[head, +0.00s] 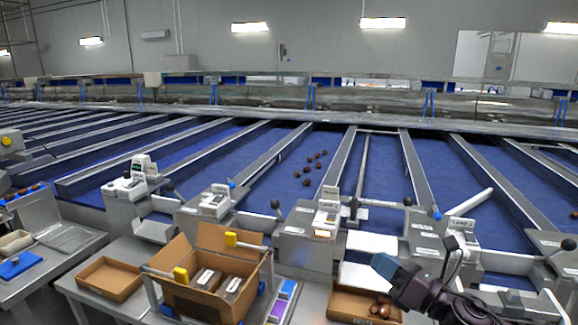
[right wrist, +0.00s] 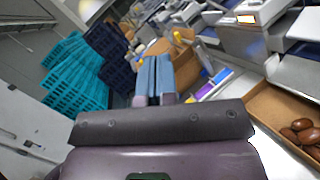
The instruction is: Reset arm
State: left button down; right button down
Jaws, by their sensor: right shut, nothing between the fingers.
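My right gripper (head: 384,265) comes in from the lower right in the head view. It is above the bench, just above a shallow cardboard tray (head: 340,301) that holds several brown dates (head: 381,306). In the right wrist view my right gripper (right wrist: 153,62) shows its blue fingers closed together with nothing between them. The tray's dates (right wrist: 303,133) also show there at the right edge, apart from the fingers. My left gripper is in neither view.
An open cardboard box (head: 215,292) with packs inside stands left of the gripper. An empty shallow tray (head: 109,278) lies farther left. Blue conveyor lanes (head: 300,180) run behind, one with several dates. Teal crates (right wrist: 75,85) show in the right wrist view.

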jog(key=s+d+f+m+h, duration=0.55)
jog(key=m+h, duration=0.25)
jog(key=m, duration=0.6)
jog(key=s+d+f+m+h, duration=0.4)
jog(key=s+f+m+h, duration=0.3)
jog(key=m, duration=0.7)
jog(key=s+f+m+g, duration=0.4)
jog(key=s+m+g, duration=0.15)
jog(key=s, duration=0.45)
jog(key=s+f+m+g, duration=0.4)
jog(key=s+m+g, duration=0.15)
jog(key=s, duration=0.35)
jog(key=w+f+t+b, duration=0.3)
jog(key=f+t+b, duration=0.1)
jog(key=f, duration=0.6)
jog(key=w+f+t+y+b, duration=0.1)
jog(key=w+f+t+b, duration=0.2)
jog(key=f+b, duration=0.3)
notch_tip(320, 180, down, 6)
jog(key=shift+a+r+n+t, duration=0.2)
jog(key=shift+n+t, duration=0.1)
jog(key=shift+t, duration=0.1)
